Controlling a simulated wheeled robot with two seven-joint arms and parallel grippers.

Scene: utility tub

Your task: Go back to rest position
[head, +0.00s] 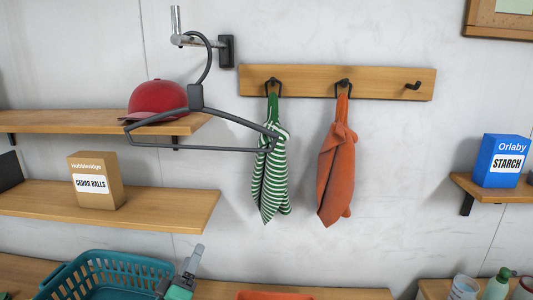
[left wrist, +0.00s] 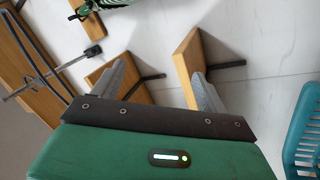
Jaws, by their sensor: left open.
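My left gripper (head: 182,272) shows at the bottom of the head view, at the right end of the teal basket (head: 112,264). I cannot tell whether it touches the basket. In the left wrist view my left gripper (left wrist: 162,86) has its two grey fingers spread apart, with nothing between them. The basket's slotted side (left wrist: 303,130) shows at the right edge of that view. My right gripper is in neither view.
A grey hanger (head: 205,120) hangs from a wall hook. A striped cloth (head: 270,170) and an orange cloth (head: 336,170) hang on a wooden rail (head: 310,80). Shelves at left hold a red cap (head: 158,98) and a cedar balls box (head: 95,182). A blue starch box (head: 501,160) stands right.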

